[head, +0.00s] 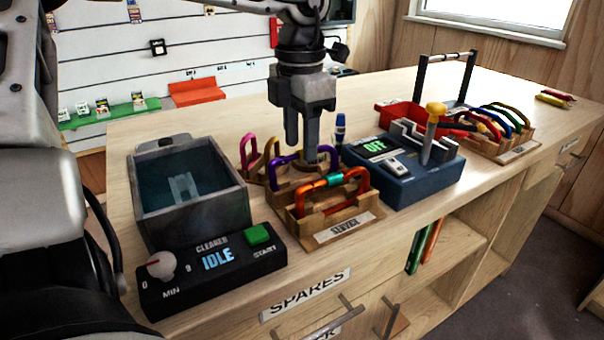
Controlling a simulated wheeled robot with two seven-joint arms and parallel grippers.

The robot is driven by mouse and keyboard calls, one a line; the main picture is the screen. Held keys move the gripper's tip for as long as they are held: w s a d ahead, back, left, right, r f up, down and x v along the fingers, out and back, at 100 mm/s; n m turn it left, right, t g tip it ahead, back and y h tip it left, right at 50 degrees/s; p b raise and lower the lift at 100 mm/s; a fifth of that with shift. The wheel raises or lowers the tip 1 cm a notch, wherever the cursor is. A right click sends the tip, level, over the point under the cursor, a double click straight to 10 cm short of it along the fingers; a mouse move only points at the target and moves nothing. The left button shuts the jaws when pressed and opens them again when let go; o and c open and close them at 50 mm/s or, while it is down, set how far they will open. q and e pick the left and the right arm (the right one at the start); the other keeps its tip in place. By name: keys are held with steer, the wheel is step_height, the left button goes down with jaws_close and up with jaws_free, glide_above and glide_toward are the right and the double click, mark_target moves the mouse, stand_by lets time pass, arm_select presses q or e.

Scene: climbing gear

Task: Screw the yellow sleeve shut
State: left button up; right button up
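My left gripper (301,150) points straight down over the wooden SERVICE rack (357,226). Its two fingers are apart with a gap between them. The fingertips are close to the purple carabiner (277,157); I cannot tell whether they touch it. An orange carabiner (300,203) with a teal sleeve (334,180) stands at the front of the rack. A magenta carabiner (247,146) stands at the back left. I cannot make out a yellow sleeve on these carabiners; the gripper hides part of the rack. My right gripper is not in view.
A cleaner tank (196,216) with an IDLE panel (217,259) stands left of the rack. A blue device (413,187) reading OFF, with a yellow-topped lever (436,109), stands right. Beyond it are a red tray (393,112) and another carabiner rack (496,149).

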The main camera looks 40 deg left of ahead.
arm_select(q)
steer(key=shift+f+b, duration=1.15)
steer(key=shift+f, duration=0.25)
steer(key=shift+s+d+b, duration=0.15)
steer(key=shift+d+b, duration=0.15)
steer(key=shift+d, duration=0.35)
steer(key=shift+r, duration=0.1)
steer(key=shift+d+r+p, duration=0.1)
steer(key=shift+r+p, duration=1.05)
steer(key=shift+r, duration=0.25)
steer(key=shift+w+a, duration=0.25)
steer(key=shift+a, duration=0.5)
